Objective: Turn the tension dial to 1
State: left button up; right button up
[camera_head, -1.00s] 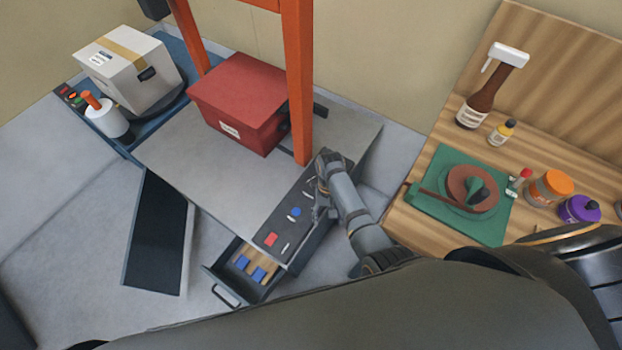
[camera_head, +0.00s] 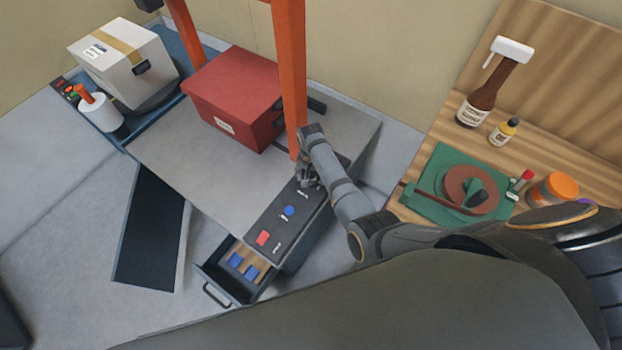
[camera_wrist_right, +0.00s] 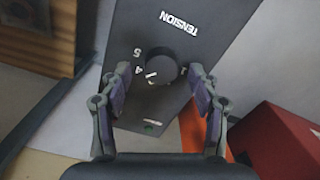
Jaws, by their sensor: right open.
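The tension dial (camera_wrist_right: 161,64) is a round black knob on a dark panel (camera_wrist_right: 185,22), with the word TENSION beside it in the right wrist view. The digits 5 and 4 show to its left and a 1 to its right. A white mark shows near the knob's lower left edge; its exact setting is hard to read. My right gripper (camera_wrist_right: 160,74) is open, with one finger on each side of the knob and visible gaps. In the head view the right gripper (camera_head: 308,182) is over the panel's far end and hides the dial. My left gripper is not in view.
The panel also carries a blue button (camera_head: 289,210) and a red button (camera_head: 262,237). An orange post (camera_head: 290,80) and a red box (camera_head: 234,98) stand close to the gripper. An open drawer (camera_head: 226,281) is below. A wooden bench (camera_head: 420,178) is at the right.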

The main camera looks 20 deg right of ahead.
jog(key=shift+a+f, duration=0.1)
jog(key=shift+f, duration=0.55)
jog(key=shift+c, duration=0.2)
jog(key=c, duration=1.1)
jog(key=shift+c, duration=0.2)
